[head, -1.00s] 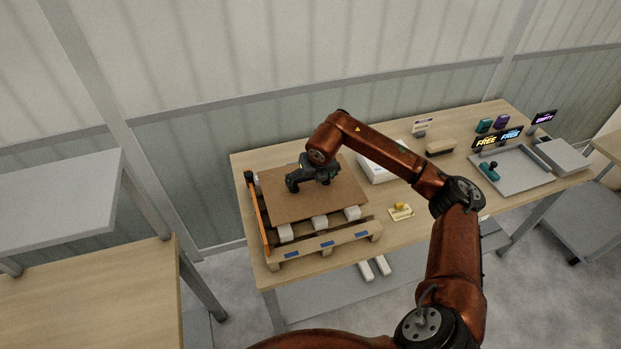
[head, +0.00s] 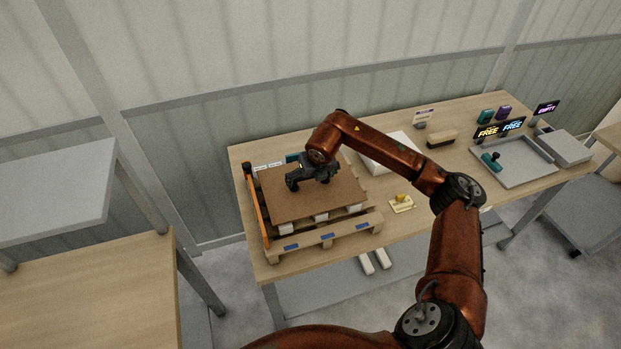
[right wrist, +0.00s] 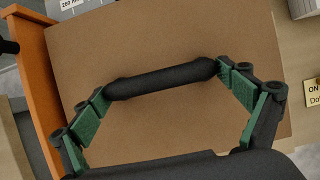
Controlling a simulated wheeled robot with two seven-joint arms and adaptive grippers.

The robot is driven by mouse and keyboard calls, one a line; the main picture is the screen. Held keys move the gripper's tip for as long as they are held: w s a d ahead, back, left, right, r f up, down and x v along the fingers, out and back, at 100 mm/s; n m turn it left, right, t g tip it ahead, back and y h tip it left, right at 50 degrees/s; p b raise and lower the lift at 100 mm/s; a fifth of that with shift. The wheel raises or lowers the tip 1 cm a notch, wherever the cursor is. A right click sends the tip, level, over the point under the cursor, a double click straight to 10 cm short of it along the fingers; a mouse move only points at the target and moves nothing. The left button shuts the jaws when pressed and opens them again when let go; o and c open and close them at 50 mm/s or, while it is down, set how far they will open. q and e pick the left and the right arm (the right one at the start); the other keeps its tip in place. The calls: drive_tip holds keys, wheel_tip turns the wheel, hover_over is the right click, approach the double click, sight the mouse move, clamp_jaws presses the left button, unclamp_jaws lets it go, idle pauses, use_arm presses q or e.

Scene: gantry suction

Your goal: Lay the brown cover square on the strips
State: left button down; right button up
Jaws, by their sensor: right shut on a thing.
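The brown cover (head: 318,198) is a flat square panel over the white strips (head: 320,216) on the wooden pallet (head: 335,233). Only the strips' front ends show under its front edge; I cannot tell whether it touches them. My right gripper (head: 312,182) is over the cover's back half, shut on a black handle bar (right wrist: 160,79). In the right wrist view the cover (right wrist: 165,40) fills most of the picture beneath the bar, and the green-padded fingers meet the bar's two ends. My left gripper is not in view.
An orange rail (head: 256,205) stands along the pallet's left side, close to the cover. A white box (head: 388,155) is behind right, a yellow-topped card (head: 402,204) right of the pallet. A grey tray (head: 520,165) is farther right.

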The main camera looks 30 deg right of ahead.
drive_tip(key=shift+f+b, duration=0.35)
drive_tip(key=shift+f, duration=0.1)
drive_tip(key=o, duration=1.3)
drive_tip(key=v, duration=1.2)
drive_tip(key=shift+a, duration=0.1)
